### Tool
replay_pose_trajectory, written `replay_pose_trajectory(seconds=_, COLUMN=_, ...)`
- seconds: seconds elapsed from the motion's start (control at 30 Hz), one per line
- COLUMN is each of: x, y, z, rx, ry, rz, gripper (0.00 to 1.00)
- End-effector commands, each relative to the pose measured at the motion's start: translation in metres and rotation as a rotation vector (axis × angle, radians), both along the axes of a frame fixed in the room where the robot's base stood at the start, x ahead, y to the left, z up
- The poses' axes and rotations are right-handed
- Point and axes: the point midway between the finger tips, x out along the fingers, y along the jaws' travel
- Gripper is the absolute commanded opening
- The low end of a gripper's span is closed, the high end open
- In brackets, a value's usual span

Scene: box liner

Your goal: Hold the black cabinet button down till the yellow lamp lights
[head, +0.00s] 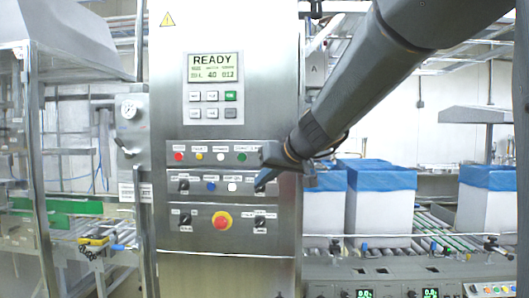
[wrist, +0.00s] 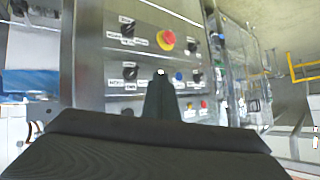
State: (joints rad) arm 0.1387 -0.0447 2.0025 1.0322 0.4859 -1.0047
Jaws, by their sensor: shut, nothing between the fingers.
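The steel cabinet (head: 165,120) fills the middle of the head view. Black controls sit on its lower panels, at the left of the middle row (head: 183,187) and at both sides of the bottom row (head: 184,219). I cannot tell which is the black button. The yellow lamp (head: 199,156) is in the top row; I cannot tell whether it glows. In the wrist view, the gripper (wrist: 160,80) points at the panel beside a black control (wrist: 130,73); contact is unclear.
A red emergency knob (head: 222,220) is on the bottom row, also in the wrist view (wrist: 166,40). A blue button (head: 210,187) and white button (head: 232,186) share the middle row. The screen (head: 213,67) reads READY. Blue-lined boxes (head: 385,208) stand on a conveyor at right.

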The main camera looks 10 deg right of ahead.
Motion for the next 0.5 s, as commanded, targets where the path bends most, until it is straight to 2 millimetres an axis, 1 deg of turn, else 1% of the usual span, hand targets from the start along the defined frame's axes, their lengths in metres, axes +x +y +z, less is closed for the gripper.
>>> replay_pose_trajectory(seconds=0.03, x=0.004, y=-0.002, z=0.018, rx=0.001, ry=-0.031, rz=-0.002, gripper=0.00)
replay_pose_trajectory(seconds=0.1, x=0.009, y=-0.004, z=0.034, rx=0.003, ry=-0.064, rz=-0.003, gripper=0.00)
replay_pose_trajectory(seconds=0.2, x=0.013, y=-0.006, z=0.047, rx=0.003, ry=-0.092, rz=-0.004, gripper=0.00)
replay_pose_trajectory(seconds=0.3, x=0.014, y=-0.007, z=0.051, rx=0.002, ry=-0.100, rz=-0.004, gripper=0.00)
replay_pose_trajectory(seconds=0.5, x=0.014, y=-0.006, z=0.050, rx=0.002, ry=-0.099, rz=-0.004, gripper=0.00)
